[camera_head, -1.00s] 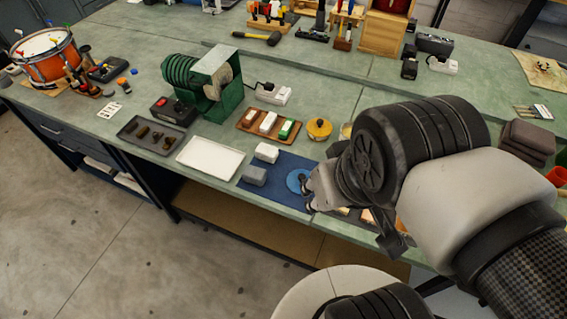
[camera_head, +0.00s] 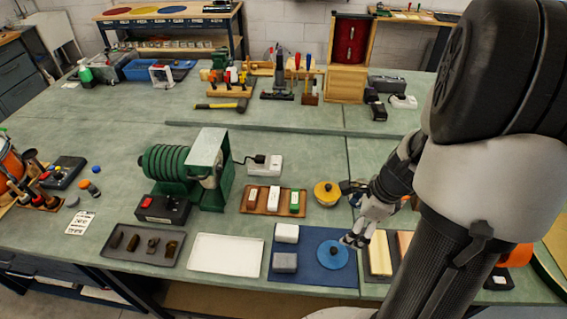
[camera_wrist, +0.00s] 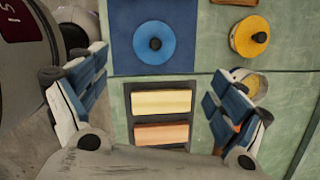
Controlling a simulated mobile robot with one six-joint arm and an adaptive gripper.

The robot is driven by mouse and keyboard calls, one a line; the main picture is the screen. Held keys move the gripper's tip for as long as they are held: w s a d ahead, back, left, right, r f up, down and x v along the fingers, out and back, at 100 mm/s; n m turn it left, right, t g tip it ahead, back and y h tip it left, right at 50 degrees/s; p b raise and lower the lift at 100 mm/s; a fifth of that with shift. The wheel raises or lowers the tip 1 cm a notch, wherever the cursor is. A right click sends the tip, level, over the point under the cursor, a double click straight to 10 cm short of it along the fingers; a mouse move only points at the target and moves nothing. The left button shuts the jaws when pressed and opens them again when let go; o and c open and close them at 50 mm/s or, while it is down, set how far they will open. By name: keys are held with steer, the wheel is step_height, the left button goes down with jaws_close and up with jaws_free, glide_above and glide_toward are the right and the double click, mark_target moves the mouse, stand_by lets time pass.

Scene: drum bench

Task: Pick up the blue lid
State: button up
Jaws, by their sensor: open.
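The blue lid (camera_head: 332,254) is a round disc with a dark knob in its middle. It lies flat on the right part of a dark blue mat (camera_head: 309,277) near the bench's front edge. It also shows in the wrist view (camera_wrist: 155,43), at the top centre. My gripper (camera_head: 354,240) is just right of the lid in the head view, above the bench. In the wrist view my gripper (camera_wrist: 160,108) has its fingers wide apart, with nothing between them. The lid lies beyond the fingertips, and I see no contact.
A white block (camera_head: 286,233) and a grey block (camera_head: 284,263) sit on the mat's left part. A yellow lid (camera_head: 326,193) lies behind it. Wooden blocks in a dark tray (camera_wrist: 128,105) lie nearer my fingers. A white tray (camera_head: 226,254) stands left.

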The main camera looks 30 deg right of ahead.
steer(key=shift+o, duration=0.5)
steer(key=shift+s+d+f+m, duration=0.2)
steer(key=shift+s+f+m, duration=0.15)
steer(key=shift+f+m, duration=0.2)
steer(key=shift+s+d+f+m, duration=0.15)
steer(key=shift+s+f+m, duration=0.2)
steer(key=shift+f+m, duration=0.15)
steer(key=b, duration=0.6)
glide_above(335, 251)
steer(key=f, duration=1.1)
steer(key=shift+s+d, duration=0.25)
steer(key=shift+s, duration=0.15)
steer(key=shift+b+x, duration=1.85)
steer(key=shift+x, duration=0.95)
steer(key=shift+d+r, duration=0.1)
steer(key=shift+d, duration=0.05)
steer(key=c, duration=1.5)
steer(key=shift+s, duration=0.1)
